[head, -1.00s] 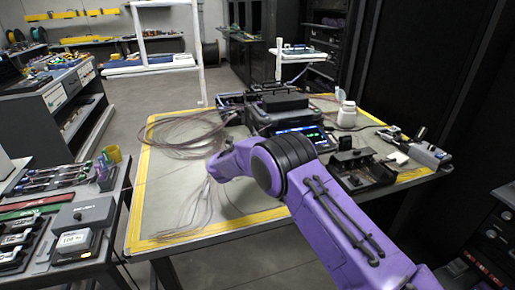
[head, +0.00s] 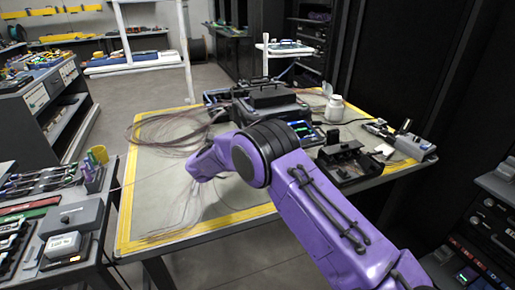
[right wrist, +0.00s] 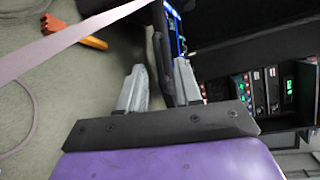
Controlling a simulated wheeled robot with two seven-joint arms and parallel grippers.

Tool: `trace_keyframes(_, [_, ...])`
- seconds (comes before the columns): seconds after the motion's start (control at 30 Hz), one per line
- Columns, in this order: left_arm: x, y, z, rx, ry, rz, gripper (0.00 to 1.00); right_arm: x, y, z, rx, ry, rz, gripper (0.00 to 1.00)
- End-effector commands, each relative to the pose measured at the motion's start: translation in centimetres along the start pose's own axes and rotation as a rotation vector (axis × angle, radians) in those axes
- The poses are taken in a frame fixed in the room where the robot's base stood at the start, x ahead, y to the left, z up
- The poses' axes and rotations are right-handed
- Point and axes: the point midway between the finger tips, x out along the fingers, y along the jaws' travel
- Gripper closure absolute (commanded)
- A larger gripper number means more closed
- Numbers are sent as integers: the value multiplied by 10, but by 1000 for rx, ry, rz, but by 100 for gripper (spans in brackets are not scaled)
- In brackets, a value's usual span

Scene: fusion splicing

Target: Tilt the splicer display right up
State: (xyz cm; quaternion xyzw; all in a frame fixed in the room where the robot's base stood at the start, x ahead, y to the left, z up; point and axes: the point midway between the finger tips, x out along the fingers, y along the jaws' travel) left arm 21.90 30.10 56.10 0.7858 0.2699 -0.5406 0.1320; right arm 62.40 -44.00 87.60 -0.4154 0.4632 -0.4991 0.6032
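The splicer (head: 268,104) is a dark box on the mat of the workbench. Its lit display (head: 306,133) faces forward, partly covered by my purple right arm. In the right wrist view, a narrow blue-lit part of the display (right wrist: 174,28) shows at the top, seen nearly edge-on. My right gripper (right wrist: 160,68) has its two grey fingers apart, with a dark bar behind or between them; I cannot tell whether they touch it. In the head view the right gripper is hidden behind its own arm. My left gripper is not in view.
Loose fibre cables (head: 165,130) lie left of the splicer. A black device (head: 347,160) and a white bottle (head: 335,108) stand to its right. A tool cart (head: 75,215) is at the left. The front of the yellow-edged mat (head: 160,215) is mostly clear.

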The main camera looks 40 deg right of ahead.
Motion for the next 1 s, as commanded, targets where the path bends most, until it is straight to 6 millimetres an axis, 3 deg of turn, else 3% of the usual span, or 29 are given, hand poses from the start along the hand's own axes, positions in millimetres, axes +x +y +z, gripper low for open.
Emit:
trace_keyframes(0.2, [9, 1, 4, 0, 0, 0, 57, -52, 1, 0, 1, -2, 0, 66])
trace_keyframes(0.33, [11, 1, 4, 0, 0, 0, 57, -69, 1, 0, 1, -1, -1, 66])
trace_keyframes(0.9, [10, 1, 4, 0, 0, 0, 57, -74, -1, 0, 1, 0, 0, 66])
trace_keyframes(1.0, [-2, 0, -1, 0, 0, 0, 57, -76, -14, 3, 2, 0, 0, 66])
